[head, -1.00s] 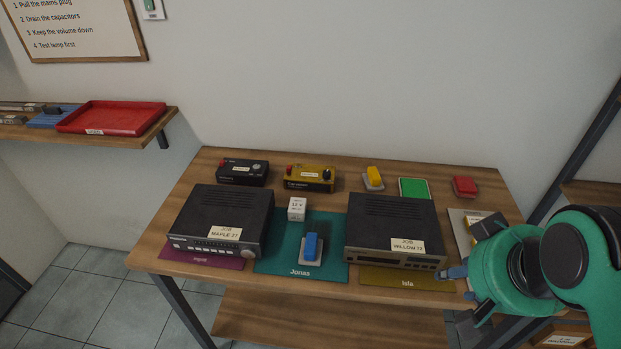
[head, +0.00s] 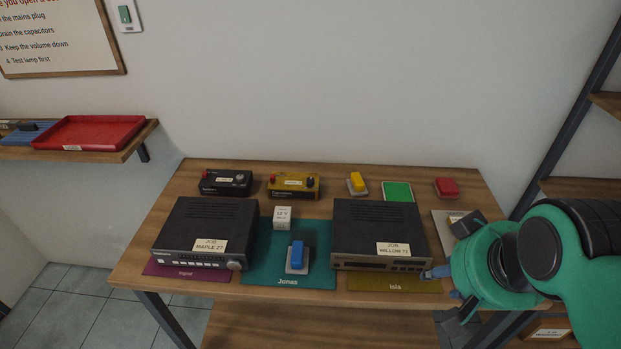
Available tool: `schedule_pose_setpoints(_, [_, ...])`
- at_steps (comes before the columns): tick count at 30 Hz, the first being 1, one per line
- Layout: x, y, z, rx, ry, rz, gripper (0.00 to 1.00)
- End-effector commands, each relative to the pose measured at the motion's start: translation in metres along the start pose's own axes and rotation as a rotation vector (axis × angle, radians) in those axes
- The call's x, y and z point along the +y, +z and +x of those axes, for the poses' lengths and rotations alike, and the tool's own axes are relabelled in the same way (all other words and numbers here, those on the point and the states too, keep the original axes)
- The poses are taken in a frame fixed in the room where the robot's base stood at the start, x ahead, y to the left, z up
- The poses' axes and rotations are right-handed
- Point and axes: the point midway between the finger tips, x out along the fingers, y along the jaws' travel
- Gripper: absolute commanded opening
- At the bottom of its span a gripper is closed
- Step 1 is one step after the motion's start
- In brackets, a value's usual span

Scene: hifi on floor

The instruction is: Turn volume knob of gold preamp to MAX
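The gold preamp (head: 280,190) is a small gold box at the back of the workbench, left of centre in the head view. It has a pale label, a red part at its left and a dark knob (head: 310,182) at its right. The knob's pointer is too small to read. My gripper (head: 446,292) is at the right front edge of the bench, beside the right-hand hi-fi unit and well away from the preamp.
A black preamp (head: 226,185) stands left of the gold one. Two large black units (head: 207,228) (head: 378,228) stand in front, with a white box (head: 283,217) and a blue switch (head: 297,256) between them. Yellow (head: 357,182), green (head: 397,192) and red (head: 446,187) items lie at the back right.

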Motion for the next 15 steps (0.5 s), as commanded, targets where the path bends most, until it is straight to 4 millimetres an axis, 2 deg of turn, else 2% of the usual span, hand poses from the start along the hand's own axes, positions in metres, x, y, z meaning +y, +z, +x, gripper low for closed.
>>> schedule_pose_setpoints(5, [-0.003, -0.019, -0.006, -0.015, -0.005, -0.028, 0.40])
schedule_pose_setpoints(8, [-0.006, -0.038, -0.010, -0.028, -0.009, -0.056, 0.40])
schedule_pose_setpoints(15, [-0.017, -0.095, -0.017, -0.071, -0.025, -0.148, 0.40])
